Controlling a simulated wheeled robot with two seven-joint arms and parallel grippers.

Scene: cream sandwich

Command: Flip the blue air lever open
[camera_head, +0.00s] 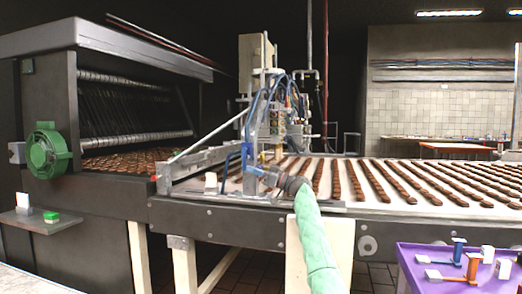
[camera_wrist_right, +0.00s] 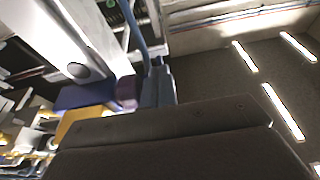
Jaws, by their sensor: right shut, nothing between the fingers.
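A thin blue bent handle (camera_head: 246,153), which looks like the blue air lever, stands at the front of the depositing machine, by the conveyor's near edge. My right gripper (camera_head: 262,173) reaches up to it from the lower right at the end of a green-sleeved arm. It is shut with nothing between its fingers and is close beside the lever; I cannot tell whether they touch. In the right wrist view a slim blue bar (camera_wrist_right: 134,27) runs down to the grey fingertips (camera_wrist_right: 157,82). My left gripper is out of view.
The conveyor (camera_head: 400,210) carries rows of brown biscuits to the right. A dark oven-like machine (camera_head: 110,190) with a green wheel (camera_head: 47,151) stands at the left. Blue hoses and pipes rise behind the lever. A purple table (camera_head: 440,284) with small tools is at the lower right.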

